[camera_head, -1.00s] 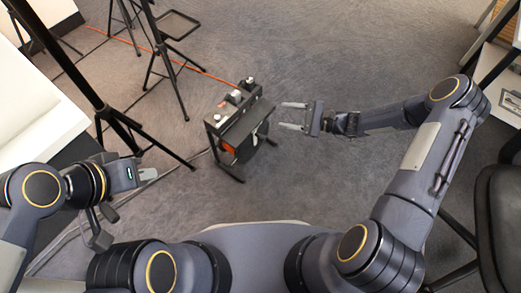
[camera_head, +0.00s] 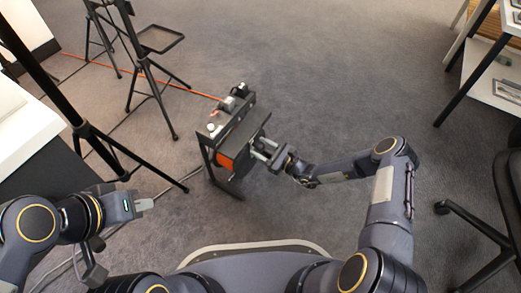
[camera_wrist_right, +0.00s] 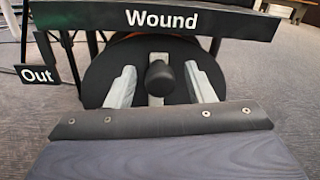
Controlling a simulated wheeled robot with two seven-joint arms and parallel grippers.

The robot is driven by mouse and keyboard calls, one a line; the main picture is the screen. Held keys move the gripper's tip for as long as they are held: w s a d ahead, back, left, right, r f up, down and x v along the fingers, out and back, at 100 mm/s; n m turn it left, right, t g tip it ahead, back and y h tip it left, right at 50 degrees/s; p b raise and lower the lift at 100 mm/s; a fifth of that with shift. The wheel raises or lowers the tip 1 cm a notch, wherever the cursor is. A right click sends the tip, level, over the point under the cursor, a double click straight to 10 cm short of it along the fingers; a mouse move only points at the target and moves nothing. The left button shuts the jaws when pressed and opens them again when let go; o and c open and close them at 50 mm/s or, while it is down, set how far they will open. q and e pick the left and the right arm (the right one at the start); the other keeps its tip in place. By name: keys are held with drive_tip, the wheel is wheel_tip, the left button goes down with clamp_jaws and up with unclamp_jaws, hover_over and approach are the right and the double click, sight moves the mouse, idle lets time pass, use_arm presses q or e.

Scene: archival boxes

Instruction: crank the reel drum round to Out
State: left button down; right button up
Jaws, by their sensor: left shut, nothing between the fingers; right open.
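The reel stand (camera_head: 226,125) stands on the carpet in the middle of the head view, with an orange drum (camera_head: 236,160) under its dark top. In the right wrist view the drum's black round face (camera_wrist_right: 110,88) shows, with a dark crank knob (camera_wrist_right: 160,78) on a pale arm. The sign Wound (camera_wrist_right: 165,18) is above it and the sign Out (camera_wrist_right: 37,75) is at the left. My right gripper (camera_head: 266,150) is open, its fingers (camera_wrist_right: 162,85) on either side of the knob with gaps. My left gripper (camera_head: 145,204) is shut and empty, well left of the stand.
Black tripod stands (camera_head: 150,75) and an orange cable (camera_head: 140,80) lie beyond and left of the reel stand. A white-topped table (camera_head: 25,120) is at the left. A chair (camera_head: 500,200) and shelf (camera_head: 492,75) are at the right.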

sight(244, 153)
drive_tip(key=shift+w+a, duration=0.2)
drive_tip(key=shift+a, duration=0.05)
clamp_jaws()
drive_tip(key=shift+s, duration=0.1)
drive_tip(key=shift+s+a+n+p, duration=0.55)
drive_tip(key=shift+s+n+p, duration=0.15)
drive_tip(key=shift+n+p, duration=0.55)
drive_tip(key=shift+s+a+f+n+p, duration=0.2)
drive_tip(key=shift+s+n+p, duration=0.1)
drive_tip(key=shift+n, duration=0.3)
drive_tip(key=shift+s+a+f+n+p, duration=0.1)
drive_tip(key=shift+s+a+n+p, duration=0.15)
drive_tip(key=shift+n, duration=0.3)
drive_tip(key=shift+s+a+f+n+p, duration=0.15)
drive_tip(key=shift+s+f+n+p, duration=0.15)
drive_tip(key=shift+n, duration=0.3)
drive_tip(key=shift+s+a+f+n+p, duration=0.15)
drive_tip(key=shift+s+n, duration=0.1)
drive_tip(key=shift+n, duration=0.35)
